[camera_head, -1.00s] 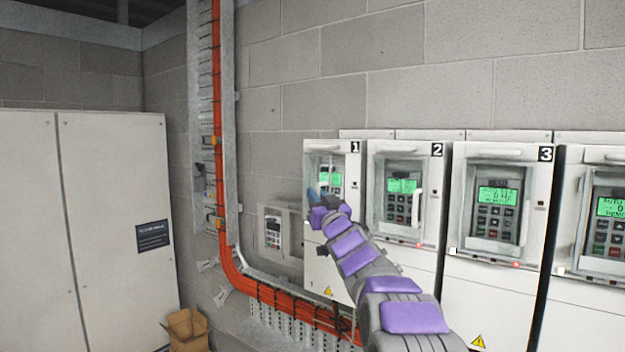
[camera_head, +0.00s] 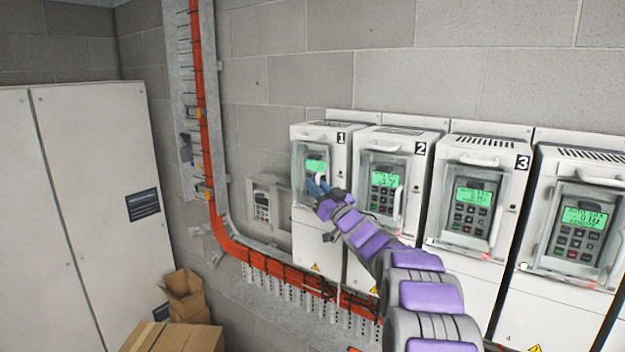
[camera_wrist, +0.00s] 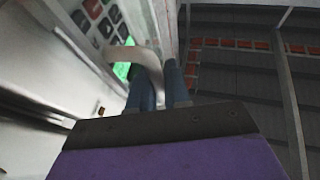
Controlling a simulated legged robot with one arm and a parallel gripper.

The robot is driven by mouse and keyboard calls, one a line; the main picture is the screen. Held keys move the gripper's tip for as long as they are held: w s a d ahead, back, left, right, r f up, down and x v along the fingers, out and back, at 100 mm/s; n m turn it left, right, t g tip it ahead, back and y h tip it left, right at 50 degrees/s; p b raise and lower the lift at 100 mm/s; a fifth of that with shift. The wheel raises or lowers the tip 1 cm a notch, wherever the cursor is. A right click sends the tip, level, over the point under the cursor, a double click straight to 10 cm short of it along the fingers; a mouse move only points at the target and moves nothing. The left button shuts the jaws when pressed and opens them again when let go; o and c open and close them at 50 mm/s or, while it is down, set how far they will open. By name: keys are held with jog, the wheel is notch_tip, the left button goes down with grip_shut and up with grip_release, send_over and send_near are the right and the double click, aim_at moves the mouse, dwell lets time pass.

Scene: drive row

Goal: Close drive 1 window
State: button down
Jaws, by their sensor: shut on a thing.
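Drive 1 (camera_head: 338,164) is the leftmost of the white drive units in the head view, marked with a black "1". Its clear window (camera_head: 299,165) is at the front, over or beside a lit green display (camera_head: 317,166). My gripper (camera_head: 317,185) is at the window's handle side. In the wrist view my two blue fingers (camera_wrist: 160,88) are shut on the pale curved handle (camera_wrist: 142,58). The window (camera_wrist: 163,25) shows nearly edge-on there, with the keypad (camera_wrist: 95,20) to its left. My arm and gripper hide part of the drive, and the window's exact angle is unclear.
Drive 2 (camera_head: 409,150) and drive 3 (camera_head: 508,158) stand close on the right, with another drive beyond. Orange cables (camera_head: 245,252) run down the wall and below the drives. A small wall unit (camera_head: 264,206), cardboard boxes (camera_head: 184,293) and a tall cabinet (camera_head: 90,200) are left.

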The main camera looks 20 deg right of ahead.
jog(key=shift+w+d+f+p, duration=0.1)
jog(key=shift+d+f+p, duration=0.15)
jog(key=shift+d+p, duration=0.25)
dwell(0.4)
jog(key=c, duration=1.5)
grip_release()
jog(key=shift+o, duration=0.3)
jog(key=shift+d+r, duration=0.15)
jog(key=shift+s, duration=0.25)
jog(key=b+v, duration=0.3)
jog(key=v, duration=1.4)
jog(key=shift+d, duration=0.1)
